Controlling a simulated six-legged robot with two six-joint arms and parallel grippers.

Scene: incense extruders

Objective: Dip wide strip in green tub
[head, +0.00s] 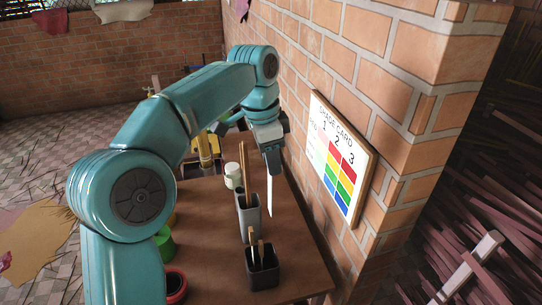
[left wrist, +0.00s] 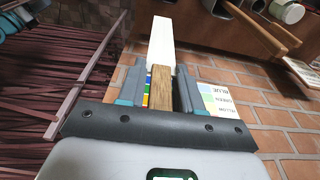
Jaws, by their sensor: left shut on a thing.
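My left gripper (head: 272,162) is shut on the wooden handle (left wrist: 161,95) of a white strip. In the head view the strip (head: 269,196) hangs down over the table's right part, just right of a tall grey holder. In the left wrist view the strip (left wrist: 161,48) extends beyond the fingers, looking plain white. The green tub (head: 164,246) stands at the table's left side, apart from the strip and partly hidden by my left arm. My right gripper is not in view.
The tall grey holder (head: 254,219) and a dark holder (head: 263,274) contain sticks. A red tub (head: 177,286) stands in front of the green one. A white jar (head: 232,174) is farther back. The brick wall with a shade card (head: 341,160) borders the right side.

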